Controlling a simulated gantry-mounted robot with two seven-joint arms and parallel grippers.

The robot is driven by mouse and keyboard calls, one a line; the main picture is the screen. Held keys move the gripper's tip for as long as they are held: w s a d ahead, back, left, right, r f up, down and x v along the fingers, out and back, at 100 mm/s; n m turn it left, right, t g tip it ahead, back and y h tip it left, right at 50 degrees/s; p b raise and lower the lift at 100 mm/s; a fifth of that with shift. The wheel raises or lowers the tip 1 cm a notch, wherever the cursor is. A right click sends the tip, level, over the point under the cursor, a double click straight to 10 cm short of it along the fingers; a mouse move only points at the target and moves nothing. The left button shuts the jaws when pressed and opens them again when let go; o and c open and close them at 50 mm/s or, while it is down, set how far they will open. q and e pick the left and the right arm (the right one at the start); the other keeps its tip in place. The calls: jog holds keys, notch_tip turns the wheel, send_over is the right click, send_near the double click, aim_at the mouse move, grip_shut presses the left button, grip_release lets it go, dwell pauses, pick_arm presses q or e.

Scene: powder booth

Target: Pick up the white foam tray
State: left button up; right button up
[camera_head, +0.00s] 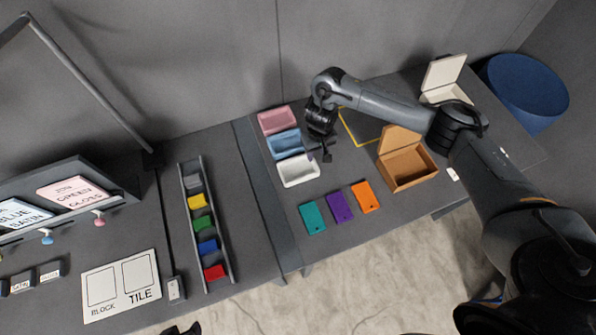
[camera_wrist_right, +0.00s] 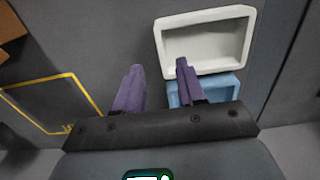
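The white foam tray (camera_head: 299,172) is a shallow, empty rectangular tray lying on the grey table, nearest the front in a column of three. In the right wrist view the white tray (camera_wrist_right: 207,45) shows whole, beyond the fingertips. My right gripper (camera_head: 318,154) hangs just behind and to the right of the white tray. Its two purple fingers (camera_wrist_right: 159,66) are apart with nothing between them. The right finger appears close to the tray's left edge; contact cannot be told. A small dark part at the bottom edge may be my left gripper (camera_head: 181,329); its fingers cannot be made out.
A blue tray (camera_head: 284,144) and a pink tray (camera_head: 277,121) lie behind the white one. An open cardboard box (camera_head: 407,167) stands to the right. Teal (camera_head: 312,218), purple (camera_head: 339,207) and orange (camera_head: 365,197) plates lie in front. A rack of coloured blocks (camera_head: 207,248) stands left.

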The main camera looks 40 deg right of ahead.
aim_at(315, 162)
jog(key=shift+w+f, duration=0.1)
jog(key=shift+f, duration=2.75)
jog(key=shift+c, duration=0.4)
grip_shut()
